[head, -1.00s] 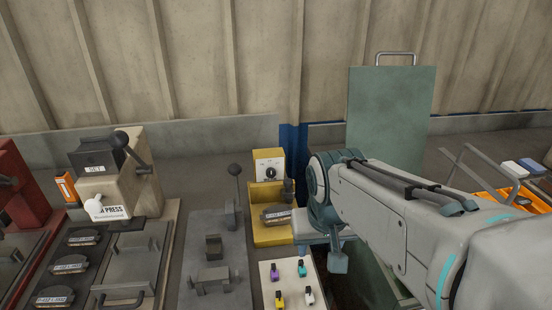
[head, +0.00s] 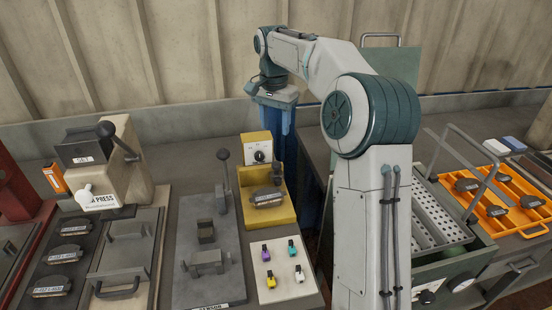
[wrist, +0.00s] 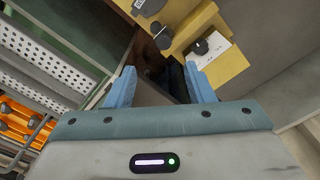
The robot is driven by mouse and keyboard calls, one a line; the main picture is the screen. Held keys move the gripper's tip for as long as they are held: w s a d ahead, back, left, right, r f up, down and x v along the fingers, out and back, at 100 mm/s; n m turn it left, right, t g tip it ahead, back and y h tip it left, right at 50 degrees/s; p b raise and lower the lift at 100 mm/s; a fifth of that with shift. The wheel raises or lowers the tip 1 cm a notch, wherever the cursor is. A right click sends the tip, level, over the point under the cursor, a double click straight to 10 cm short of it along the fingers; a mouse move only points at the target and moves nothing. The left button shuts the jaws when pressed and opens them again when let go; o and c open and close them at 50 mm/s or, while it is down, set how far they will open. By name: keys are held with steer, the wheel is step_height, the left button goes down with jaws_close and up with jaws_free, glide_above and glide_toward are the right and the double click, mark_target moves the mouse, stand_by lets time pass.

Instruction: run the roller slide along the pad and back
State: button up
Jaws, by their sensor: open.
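A yellow fixture (head: 283,213) stands on the bench in the middle of the head view, with a dark brake pad (head: 266,196) lying in it. A small dark upright part (head: 277,172) at its back right may be the roller slide; I cannot tell surely. In the wrist view the fixture (wrist: 203,22) is at the upper right, with a dark knob-like part (wrist: 162,38) at its edge. My gripper (head: 277,128) is behind and above the fixture, apart from it. In the wrist view my gripper (wrist: 159,68) has its blue fingers spread, with nothing between them.
A yellow dial box (head: 257,148) stands behind the fixture. A white board with several coloured clips (head: 272,288) lies in front. A grey lever jig (head: 205,262) and a press (head: 122,165) stand left. A green toolbox (head: 480,250) and orange tray (head: 515,222) are right.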

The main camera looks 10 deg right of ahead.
mark_target(277, 164)
steer(key=shift+m, duration=0.4)
steer(key=f, duration=0.4)
steer(key=w+f, duration=0.1)
steer(key=f, duration=0.9)
steer(key=shift+w+d, duration=0.25)
steer(key=shift+d, duration=0.15)
steer(key=shift+c, duration=0.3)
